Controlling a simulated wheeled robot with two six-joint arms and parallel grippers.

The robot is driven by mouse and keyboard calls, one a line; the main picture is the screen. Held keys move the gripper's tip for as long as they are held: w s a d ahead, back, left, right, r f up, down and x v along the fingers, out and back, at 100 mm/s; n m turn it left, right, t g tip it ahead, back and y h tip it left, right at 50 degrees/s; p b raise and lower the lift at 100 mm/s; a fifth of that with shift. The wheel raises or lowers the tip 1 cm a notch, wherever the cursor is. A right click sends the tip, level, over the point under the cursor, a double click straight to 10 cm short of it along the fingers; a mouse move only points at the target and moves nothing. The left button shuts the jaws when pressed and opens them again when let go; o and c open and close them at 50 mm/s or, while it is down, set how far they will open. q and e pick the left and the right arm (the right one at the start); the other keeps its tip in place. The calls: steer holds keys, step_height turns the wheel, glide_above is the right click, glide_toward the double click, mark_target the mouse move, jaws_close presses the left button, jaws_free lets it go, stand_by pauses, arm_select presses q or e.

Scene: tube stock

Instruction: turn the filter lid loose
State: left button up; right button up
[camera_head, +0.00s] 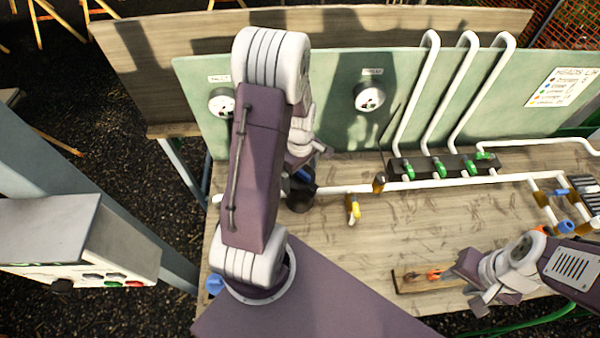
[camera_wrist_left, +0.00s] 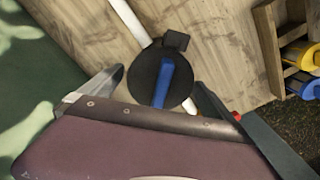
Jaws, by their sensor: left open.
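The filter lid (camera_wrist_left: 180,88) is a round black disc with a blue bar handle (camera_wrist_left: 164,80) across it, in the middle of the left wrist view. In the head view the black filter (camera_head: 300,199) is partly hidden behind my left arm. My left gripper (camera_wrist_left: 159,80) is open, with one finger on each side of the lid in that view. I cannot tell whether the fingers touch it. In the head view my left gripper is mostly hidden. My right gripper (camera_head: 474,284) is at the lower right above the bench; its jaw opening is unclear.
A white pipe (camera_head: 335,189) runs from the filter along the bench (camera_head: 400,230). A yellow-handled valve (camera_head: 354,209) and a black block with green valves (camera_head: 450,167) sit along it. Gauges (camera_head: 369,96) are on the green back panel. A wooden tray (camera_head: 410,288) with an orange item lies beside my right gripper.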

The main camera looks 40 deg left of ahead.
arm_select(q)
steer(key=shift+a, duration=0.1)
steer(key=shift+c, duration=1.2)
steer(key=shift+s, duration=0.1)
steer(key=c, duration=1)
steer(key=shift+r+n+p, duration=0.2)
steer(key=shift+n+p, duration=0.1)
steer(key=shift+n, duration=1.5)
steer(key=shift+f+n, duration=0.15)
steer(key=shift+n, duration=0.45)
steer(key=n+p, duration=0.1)
steer(key=n, duration=0.1)
steer(key=shift+n, duration=1)
steer(key=shift+c, duration=0.2)
